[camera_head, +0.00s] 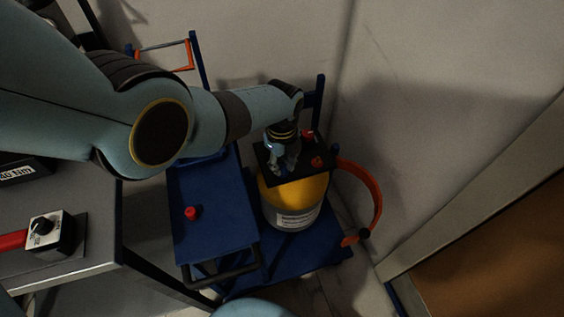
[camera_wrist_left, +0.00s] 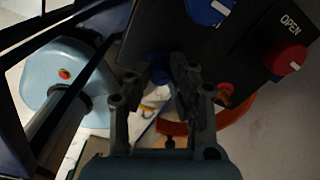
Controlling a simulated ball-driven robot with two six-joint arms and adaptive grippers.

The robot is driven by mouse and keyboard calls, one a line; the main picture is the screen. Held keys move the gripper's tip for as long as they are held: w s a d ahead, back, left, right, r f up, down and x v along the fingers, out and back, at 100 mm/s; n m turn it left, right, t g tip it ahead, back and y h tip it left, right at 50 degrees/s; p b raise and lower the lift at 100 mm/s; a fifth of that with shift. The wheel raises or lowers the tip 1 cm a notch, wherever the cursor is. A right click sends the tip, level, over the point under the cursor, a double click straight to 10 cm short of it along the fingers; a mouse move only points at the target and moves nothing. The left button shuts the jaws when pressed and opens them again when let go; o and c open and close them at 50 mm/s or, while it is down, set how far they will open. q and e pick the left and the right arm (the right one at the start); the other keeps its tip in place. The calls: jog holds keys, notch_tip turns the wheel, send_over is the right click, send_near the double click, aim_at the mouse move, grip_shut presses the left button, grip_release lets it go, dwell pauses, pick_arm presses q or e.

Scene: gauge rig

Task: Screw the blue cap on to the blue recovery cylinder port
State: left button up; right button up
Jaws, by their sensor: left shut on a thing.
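My left gripper (camera_head: 283,168) points down at a black panel (camera_head: 308,172) over the yellow-topped grey cylinder (camera_head: 297,218). In the left wrist view its fingers (camera_wrist_left: 160,78) are closed on a small, dark blue piece (camera_wrist_left: 160,72), which appears to be the blue cap. The piece is at the panel's edge, mostly hidden by the fingertips. I cannot tell whether it touches a port or sits on its thread. The blue port cannot be made out apart from it. My right gripper is not in view.
The panel carries a blue knob (camera_wrist_left: 208,10) and a red knob (camera_wrist_left: 288,57) marked OPEN, close to the fingers. A red cap (camera_head: 190,212) sits on the blue tray (camera_head: 215,238). An orange hoop (camera_head: 375,200) curves right of the cylinder. A grey bench (camera_head: 90,235) stands left.

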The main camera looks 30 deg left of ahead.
pick_arm(q)
jog(key=o, duration=1.2)
jog(key=shift+o, duration=0.2)
notch_tip(320, 180, up, 12)
jog(key=shift+s, duration=0.1)
